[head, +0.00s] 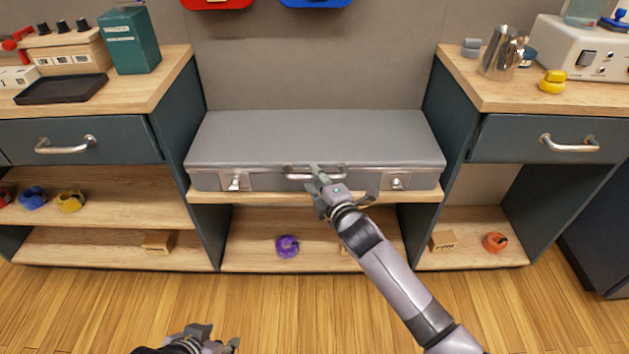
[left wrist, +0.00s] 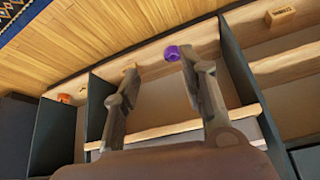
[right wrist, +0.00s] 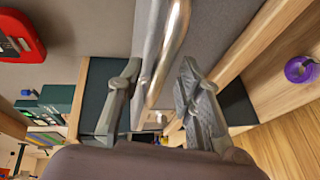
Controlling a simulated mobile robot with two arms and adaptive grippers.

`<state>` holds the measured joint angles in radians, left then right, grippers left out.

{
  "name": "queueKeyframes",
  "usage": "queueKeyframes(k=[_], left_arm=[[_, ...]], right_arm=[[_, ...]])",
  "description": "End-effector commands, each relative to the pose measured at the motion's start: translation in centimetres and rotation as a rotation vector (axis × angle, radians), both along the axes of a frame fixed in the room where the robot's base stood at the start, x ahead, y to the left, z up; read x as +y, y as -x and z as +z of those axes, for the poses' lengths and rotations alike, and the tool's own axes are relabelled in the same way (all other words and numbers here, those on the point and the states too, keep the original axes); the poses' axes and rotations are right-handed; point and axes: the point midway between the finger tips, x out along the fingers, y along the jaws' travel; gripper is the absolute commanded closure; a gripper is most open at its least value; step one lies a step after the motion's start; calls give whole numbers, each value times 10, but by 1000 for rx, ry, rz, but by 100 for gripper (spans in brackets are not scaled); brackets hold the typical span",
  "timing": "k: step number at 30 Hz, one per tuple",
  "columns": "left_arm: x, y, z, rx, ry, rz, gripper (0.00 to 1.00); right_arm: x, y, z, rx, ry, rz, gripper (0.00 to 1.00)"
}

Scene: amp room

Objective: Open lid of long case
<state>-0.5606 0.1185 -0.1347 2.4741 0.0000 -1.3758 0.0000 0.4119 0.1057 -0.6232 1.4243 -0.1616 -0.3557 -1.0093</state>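The long grey case (head: 315,138) lies on the middle shelf between two cabinets, its lid shut. A silver handle (head: 300,176) is on its front, with a left latch (head: 235,183) and a right latch (head: 397,182). My right gripper (head: 318,176) is at the handle, fingers apart. In the right wrist view, the handle (right wrist: 168,55) reaches down between the open fingers (right wrist: 160,85); I cannot tell whether they touch it. My left gripper (head: 212,334) is low in front, away from the case. Its fingers are apart and empty in the left wrist view (left wrist: 160,68).
Side cabinets with a left drawer handle (head: 66,145) and a right drawer handle (head: 569,143) flank the case. A purple roll (head: 287,246) lies on the shelf below. Red (head: 215,3) and blue (head: 315,2) things hang on the wall above. The wooden floor in front is clear.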

Motion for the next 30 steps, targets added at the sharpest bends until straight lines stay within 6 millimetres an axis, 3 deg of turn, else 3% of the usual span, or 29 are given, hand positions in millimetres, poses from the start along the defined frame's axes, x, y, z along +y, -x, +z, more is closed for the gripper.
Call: queueKeyframes(k=[6,16,30], left_arm=[[-7,-19,7,-96,21,-8,61],[-8,-23,10,-112,25,-9,61],[-8,-22,10,-111,25,-9,61]], right_arm=[[5,-11,-1,-2,-1,0,67],[6,-13,-1,-1,-2,0,67],[6,-12,-2,0,-1,0,98]])
